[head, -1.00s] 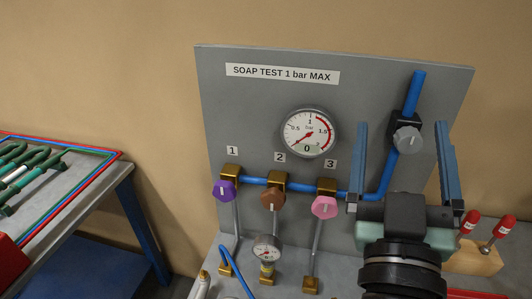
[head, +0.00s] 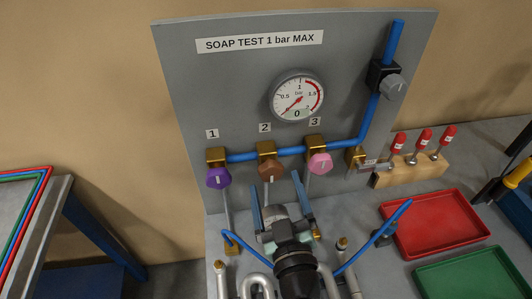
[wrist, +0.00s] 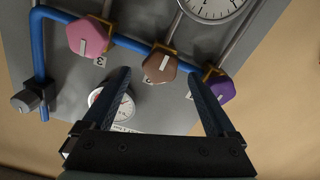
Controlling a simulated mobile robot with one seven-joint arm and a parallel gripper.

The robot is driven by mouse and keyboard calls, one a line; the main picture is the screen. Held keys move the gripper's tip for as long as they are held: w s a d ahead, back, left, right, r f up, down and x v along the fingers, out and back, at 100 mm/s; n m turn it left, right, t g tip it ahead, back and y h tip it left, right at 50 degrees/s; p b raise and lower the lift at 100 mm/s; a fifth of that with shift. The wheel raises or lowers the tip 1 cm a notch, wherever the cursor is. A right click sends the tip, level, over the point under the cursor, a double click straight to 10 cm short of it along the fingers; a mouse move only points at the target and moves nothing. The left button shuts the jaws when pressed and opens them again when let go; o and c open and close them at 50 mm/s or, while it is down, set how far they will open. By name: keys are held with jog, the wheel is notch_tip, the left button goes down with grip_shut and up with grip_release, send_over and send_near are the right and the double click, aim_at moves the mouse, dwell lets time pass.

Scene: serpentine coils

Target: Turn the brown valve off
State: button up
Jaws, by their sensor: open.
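The brown valve (head: 270,170) is a faceted knob on a brass body under label 2, the middle of three on the grey panel. A pale pointer mark on its face looks roughly upright in the head view. The brown valve (wrist: 159,68) also shows in the wrist view, between and beyond the fingertips. My gripper (head: 275,180) is open and empty below and in front of the knob, with its blue fingers pointing up towards the panel. In the wrist view my gripper (wrist: 157,75) has its fingers spread either side of the knob. I see no contact.
The purple valve (head: 218,178) and pink valve (head: 320,163) flank the brown one closely. A pressure gauge (head: 298,97) is above, with a blue pipe (head: 240,156) across the panel. Red tray (head: 440,224), green tray (head: 470,275) and red-handled tools (head: 424,137) lie to the right.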

aim_at(268, 162)
jog(key=w, duration=0.2)
jog(key=w+a+p, duration=0.1)
jog(key=w, duration=0.2)
jog(key=w+p, duration=0.1)
jog(key=w, duration=0.1)
jog(key=shift+w+a, duration=0.3)
jog(key=shift+c, duration=0.4)
jog(key=c, duration=1.3)
